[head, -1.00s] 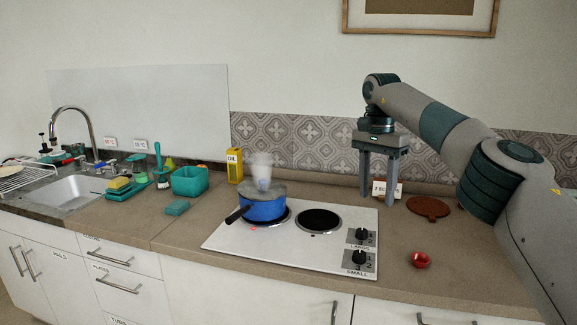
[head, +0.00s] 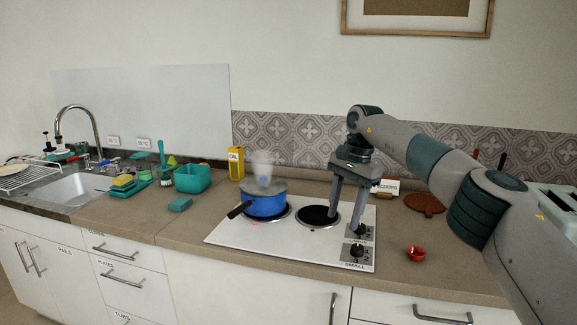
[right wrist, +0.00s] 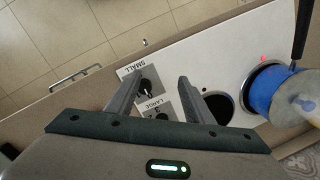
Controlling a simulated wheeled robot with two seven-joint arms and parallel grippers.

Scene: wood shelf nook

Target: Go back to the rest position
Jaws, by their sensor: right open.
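My right gripper (head: 345,222) is open and empty. It points down above the right side of the white stove (head: 225,233), near the dark right burner (head: 318,217) and the knobs (head: 356,251). In the right wrist view its two fingers (right wrist: 155,92) are spread, with the SMALL and LARGE knob labels (right wrist: 152,97) below and between them. Whether a fingertip touches the stove I cannot tell. A blue pot (head: 265,207) sits on the left burner with steam above it; it also shows in the right wrist view (right wrist: 262,92). My left gripper is not in view.
A yellow oil box (head: 236,164), teal bin (head: 192,178) and sink (head: 75,189) are to the left.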

